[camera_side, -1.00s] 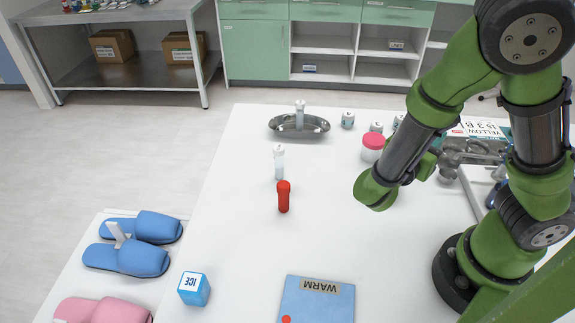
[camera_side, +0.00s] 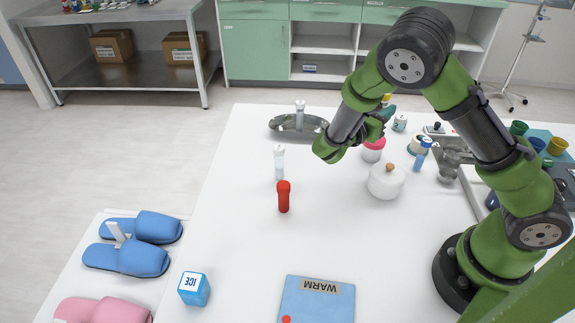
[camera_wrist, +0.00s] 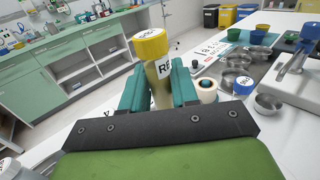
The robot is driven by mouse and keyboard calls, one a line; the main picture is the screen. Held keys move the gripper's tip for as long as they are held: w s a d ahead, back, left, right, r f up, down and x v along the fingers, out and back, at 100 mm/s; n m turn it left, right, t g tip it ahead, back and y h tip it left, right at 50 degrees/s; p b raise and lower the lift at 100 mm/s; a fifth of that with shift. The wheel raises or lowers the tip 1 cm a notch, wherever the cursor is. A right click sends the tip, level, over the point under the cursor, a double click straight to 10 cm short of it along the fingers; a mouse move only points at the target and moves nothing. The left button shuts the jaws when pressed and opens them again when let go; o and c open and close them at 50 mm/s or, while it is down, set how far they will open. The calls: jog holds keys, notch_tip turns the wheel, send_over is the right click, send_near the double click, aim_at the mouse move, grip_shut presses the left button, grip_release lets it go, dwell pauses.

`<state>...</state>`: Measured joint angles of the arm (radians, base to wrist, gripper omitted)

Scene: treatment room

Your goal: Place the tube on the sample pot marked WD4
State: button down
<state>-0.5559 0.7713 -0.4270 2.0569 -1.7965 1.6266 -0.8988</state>
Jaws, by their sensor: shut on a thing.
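My gripper (camera_wrist: 160,92) is shut on a tube with a yellow cap (camera_wrist: 151,43). The tube's white label (camera_wrist: 164,67) shows the letters "RE", the rest being turned out of sight. In the side view my gripper (camera_side: 384,112) is over the back of the table, and the yellow cap shows just above it. The other small pots at the back are hidden behind my arm.
A red tube (camera_side: 284,197) stands left.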

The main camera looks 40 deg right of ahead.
jog(key=shift+f, duration=1.7)
jog(key=c, duration=0.8)
grip_release()
jog(key=shift+f, duration=0.15)
jog(key=shift+c, duration=0.2)
